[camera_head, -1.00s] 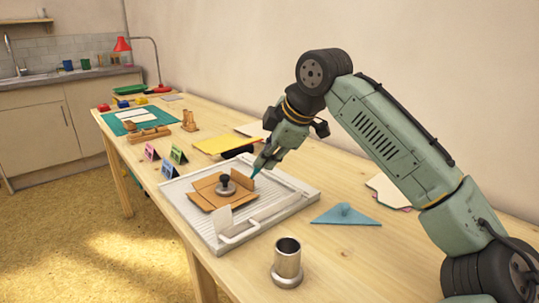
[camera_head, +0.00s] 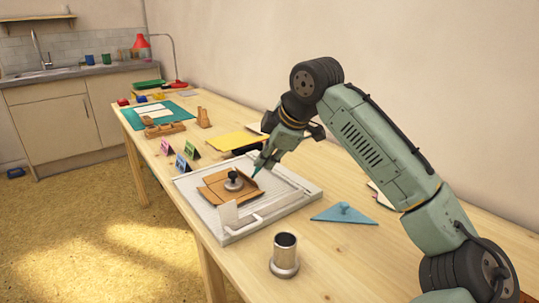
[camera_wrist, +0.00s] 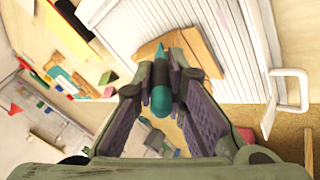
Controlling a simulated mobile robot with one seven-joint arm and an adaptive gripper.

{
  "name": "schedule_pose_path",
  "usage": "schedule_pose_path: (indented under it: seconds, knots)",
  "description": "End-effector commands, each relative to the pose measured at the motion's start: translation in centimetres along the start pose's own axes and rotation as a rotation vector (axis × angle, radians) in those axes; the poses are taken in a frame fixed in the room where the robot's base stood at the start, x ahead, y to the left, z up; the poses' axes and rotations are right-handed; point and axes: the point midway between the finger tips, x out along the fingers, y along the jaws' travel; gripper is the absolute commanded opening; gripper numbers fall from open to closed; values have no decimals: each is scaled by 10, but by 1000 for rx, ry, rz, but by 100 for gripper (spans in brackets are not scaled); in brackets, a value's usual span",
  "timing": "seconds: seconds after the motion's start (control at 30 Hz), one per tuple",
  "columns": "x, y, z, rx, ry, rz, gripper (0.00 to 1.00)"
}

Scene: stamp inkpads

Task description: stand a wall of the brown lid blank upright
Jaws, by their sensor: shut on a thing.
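The brown lid blank (camera_head: 213,191) lies on a pale slatted board (camera_head: 291,190) in the head view. A round weight with a black knob (camera_head: 234,180) stands on its middle. At least one of its walls looks raised, but the angles are too small to tell surely. My gripper (camera_head: 263,160) is shut on a teal pointed tool (camera_wrist: 160,88), above the blank's right side. The tool's tip is close to the blank's edge; I cannot tell whether they touch. In the wrist view the blank (camera_wrist: 195,55) shows behind the tool, partly hidden by my fingers.
The board has a white handle (camera_wrist: 292,90) at its front.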

Motion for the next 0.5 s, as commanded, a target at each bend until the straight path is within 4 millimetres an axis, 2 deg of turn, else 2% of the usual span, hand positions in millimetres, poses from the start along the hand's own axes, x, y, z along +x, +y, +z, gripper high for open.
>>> schedule_pose_path:
  seconds: [0.5]
  knots:
    - [-4,5,3,2,1,0,0]
